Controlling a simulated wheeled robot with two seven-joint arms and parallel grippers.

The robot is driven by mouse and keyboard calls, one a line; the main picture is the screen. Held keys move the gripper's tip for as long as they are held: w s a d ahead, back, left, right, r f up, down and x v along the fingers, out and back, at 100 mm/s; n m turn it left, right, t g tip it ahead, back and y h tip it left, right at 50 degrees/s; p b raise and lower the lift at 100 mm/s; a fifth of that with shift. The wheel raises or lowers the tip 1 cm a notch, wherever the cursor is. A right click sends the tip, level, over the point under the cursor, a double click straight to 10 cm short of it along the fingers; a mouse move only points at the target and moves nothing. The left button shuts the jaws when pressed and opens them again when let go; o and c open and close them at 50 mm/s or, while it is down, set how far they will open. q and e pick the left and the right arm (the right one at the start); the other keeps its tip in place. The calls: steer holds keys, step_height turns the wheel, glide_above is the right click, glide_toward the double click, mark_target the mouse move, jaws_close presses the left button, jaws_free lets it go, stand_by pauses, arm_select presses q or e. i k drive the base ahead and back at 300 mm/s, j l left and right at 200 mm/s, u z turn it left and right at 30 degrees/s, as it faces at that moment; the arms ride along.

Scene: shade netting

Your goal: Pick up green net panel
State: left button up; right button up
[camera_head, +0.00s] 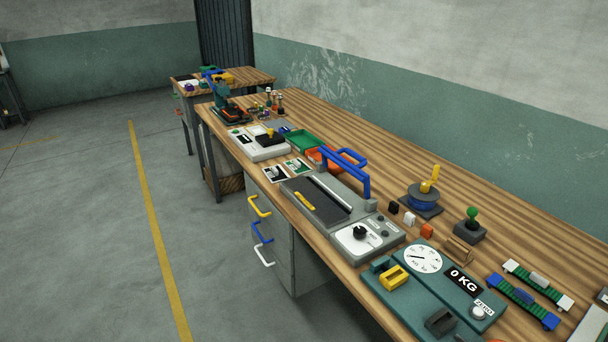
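Two narrow strips lie side by side on the wooden workbench (510,215) at the lower right. One is a green strip with white ends (525,276) and a grey piece across its middle. I cannot tell for sure which is the green net panel, as both are small here. Neither of my grippers is in view.
Left of the strips is a teal scale (408,296) reading 0 KG. A grey machine with a blue handle (345,176) stands mid-bench. A blue spool with a yellow top (425,199) and a green-knobbed block (471,226) stand behind. Open floor (80,250) lies left.

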mark_target(298, 166)
steer(key=i+j+z, duration=0.2)
steer(key=i, duration=0.4)
steer(key=i+j+z, duration=0.15)
steer(key=i+j, duration=0.4)
steer(key=i, duration=0.05)
